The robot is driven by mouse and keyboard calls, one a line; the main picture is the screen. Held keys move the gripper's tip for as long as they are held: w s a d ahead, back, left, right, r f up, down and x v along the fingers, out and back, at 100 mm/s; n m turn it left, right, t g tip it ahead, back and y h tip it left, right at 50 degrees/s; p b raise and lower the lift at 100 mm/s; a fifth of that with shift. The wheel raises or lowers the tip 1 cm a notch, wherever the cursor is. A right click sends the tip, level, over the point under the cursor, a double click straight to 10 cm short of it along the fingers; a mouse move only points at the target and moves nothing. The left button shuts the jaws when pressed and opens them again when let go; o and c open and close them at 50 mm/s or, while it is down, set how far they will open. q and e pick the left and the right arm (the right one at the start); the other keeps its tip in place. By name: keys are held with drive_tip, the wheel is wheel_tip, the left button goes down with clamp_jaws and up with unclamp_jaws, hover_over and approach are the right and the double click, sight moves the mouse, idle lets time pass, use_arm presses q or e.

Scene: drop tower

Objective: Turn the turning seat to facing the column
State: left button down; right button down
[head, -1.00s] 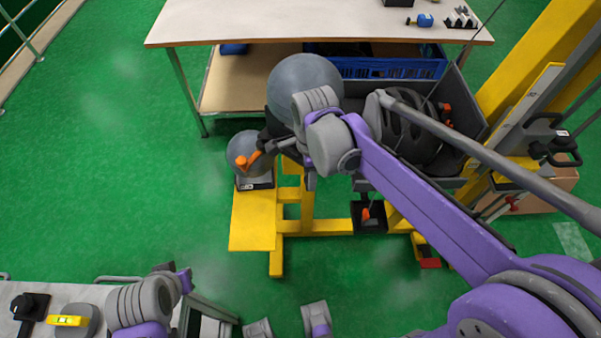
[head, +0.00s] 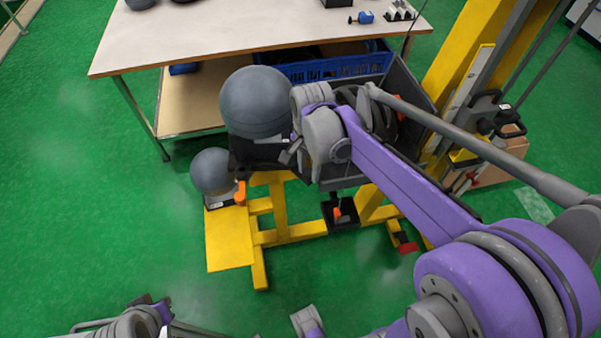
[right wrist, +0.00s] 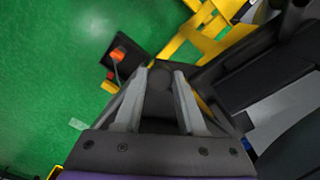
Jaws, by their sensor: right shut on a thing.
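A dark seat (head: 262,154) carries a large grey ball (head: 256,101) on the yellow frame in the head view. I take this for the turning seat; its facing is hard to read. The yellow column (head: 475,60) rises at the right. My right gripper (head: 290,150) is at the right side of the seat, below the ball, and its arm hides part of it. In the right wrist view, the gripper (right wrist: 158,92) is shut on a dark part between its two grey fingers. My left gripper is out of view; only parts of my left arm show at the bottom.
A smaller grey ball (head: 212,170) stands by the yellow platform (head: 230,242), with an orange piece (head: 240,193) beside it. A dark grey bin (head: 410,85) lies behind my right arm. A table (head: 200,40) stands behind. The green floor at left is clear.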

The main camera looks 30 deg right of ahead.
drive_tip(key=shift+w+d+n, duration=0.3)
drive_tip(key=shift+d+n, duration=0.2)
drive_tip(key=shift+d, duration=0.25)
drive_tip(key=shift+w+d+n, duration=0.25)
drive_tip(key=shift+d+n, duration=0.25)
drive_tip(key=shift+d, duration=0.35)
drive_tip(key=c, duration=0.5)
unclamp_jaws()
wheel_tip(320, 180, up, 11)
drive_tip(key=p, duration=0.1)
